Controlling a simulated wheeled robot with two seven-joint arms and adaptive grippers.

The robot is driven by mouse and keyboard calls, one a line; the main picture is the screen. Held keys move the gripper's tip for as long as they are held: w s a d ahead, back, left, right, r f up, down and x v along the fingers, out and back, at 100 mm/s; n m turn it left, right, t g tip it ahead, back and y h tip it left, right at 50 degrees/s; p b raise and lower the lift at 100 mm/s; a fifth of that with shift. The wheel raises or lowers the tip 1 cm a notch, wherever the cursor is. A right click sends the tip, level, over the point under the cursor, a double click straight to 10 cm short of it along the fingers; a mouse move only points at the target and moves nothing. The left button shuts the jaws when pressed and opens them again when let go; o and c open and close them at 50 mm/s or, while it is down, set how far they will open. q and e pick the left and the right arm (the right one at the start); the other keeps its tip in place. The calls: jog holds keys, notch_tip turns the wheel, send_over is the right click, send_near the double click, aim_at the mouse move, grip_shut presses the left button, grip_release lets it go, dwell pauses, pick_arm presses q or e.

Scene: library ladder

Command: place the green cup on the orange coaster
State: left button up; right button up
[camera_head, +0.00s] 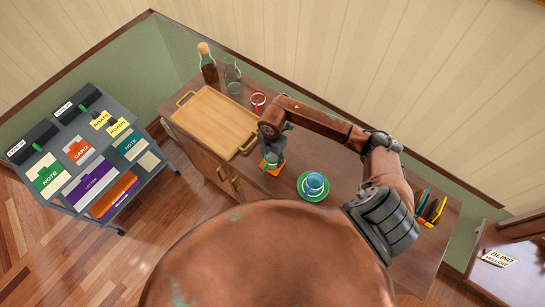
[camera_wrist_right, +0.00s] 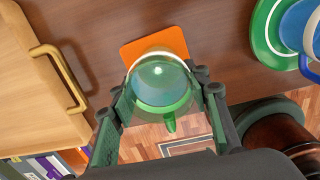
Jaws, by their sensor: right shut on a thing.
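The green cup (camera_wrist_right: 163,88) sits between the two fingers of my right gripper (camera_wrist_right: 167,103), which is shut on it. The cup looks upright, with its green handle toward the bottom of the wrist view. The orange coaster (camera_wrist_right: 155,46) shows partly behind the cup; the cup hides the rest. In the head view, my right gripper (camera_head: 270,144) holds the cup (camera_head: 271,159) over the orange coaster (camera_head: 278,171) on the wooden cabinet top. I cannot tell whether the cup touches the coaster. My left gripper is not in view.
A wooden tray (camera_head: 213,119) lies left of the coaster. A bottle (camera_head: 208,66), a glass carafe (camera_head: 233,78) and a red-rimmed item (camera_head: 258,100) stand behind.

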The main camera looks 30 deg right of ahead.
jog(key=o, duration=1.3)
jog(key=shift+f, duration=0.1)
jog(key=shift+c, duration=0.2)
notch_tip(320, 180, up, 12)
jog(key=shift+r+b, duration=0.2)
jog(key=shift+b, duration=0.2)
